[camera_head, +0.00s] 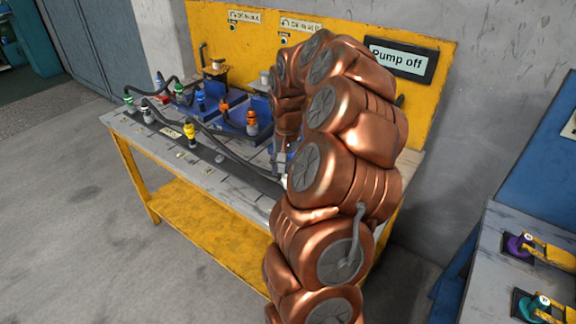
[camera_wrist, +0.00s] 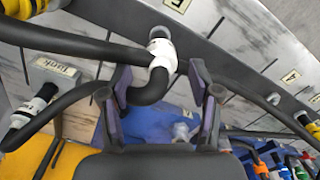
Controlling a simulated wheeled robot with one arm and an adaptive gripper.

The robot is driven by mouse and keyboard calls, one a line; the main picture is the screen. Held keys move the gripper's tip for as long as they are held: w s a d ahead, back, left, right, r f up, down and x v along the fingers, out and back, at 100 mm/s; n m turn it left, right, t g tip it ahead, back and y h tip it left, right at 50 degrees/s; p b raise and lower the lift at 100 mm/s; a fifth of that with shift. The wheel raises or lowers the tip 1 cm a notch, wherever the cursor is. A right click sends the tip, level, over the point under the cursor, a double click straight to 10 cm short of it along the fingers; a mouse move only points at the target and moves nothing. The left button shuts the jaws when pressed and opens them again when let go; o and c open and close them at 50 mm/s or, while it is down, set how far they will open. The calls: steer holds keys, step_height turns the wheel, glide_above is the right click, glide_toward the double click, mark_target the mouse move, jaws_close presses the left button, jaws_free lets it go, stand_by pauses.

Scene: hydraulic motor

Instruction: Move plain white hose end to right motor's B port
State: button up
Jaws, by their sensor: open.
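In the wrist view, a plain white hose end (camera_wrist: 161,52) on a black hose stands at the bench's grey strip, beside a label reading F. My gripper (camera_wrist: 160,76) is open, with its dark fingers on either side of this hose end and its bent hose. I cannot tell whether they touch it. In the head view my arm covers most of the gripper.
A black-ringed white hose end (camera_wrist: 33,107) is near the Tank label (camera_wrist: 56,68). A yellow hose end (camera_head: 189,133) stands on the front strip. Black hoses cross the bench. The yellow back panel (camera_head: 225,45) carries a "Pump off" display (camera_head: 398,60). Another bench (camera_head: 490,260) is at right.

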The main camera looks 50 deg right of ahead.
steer(key=shift+f+b, duration=0.3)
steer(key=shift+f, duration=0.35)
steer(key=shift+b, duration=0.35)
steer(key=shift+c, duration=0.2)
jaws_close()
stand_by(0.6)
steer(key=shift+r, duration=0.15)
steer(key=shift+s+r, duration=0.1)
steer(key=shift+r, duration=0.1)
steer(key=shift+r, duration=0.1)
steer(key=shift+r, duration=1.45)
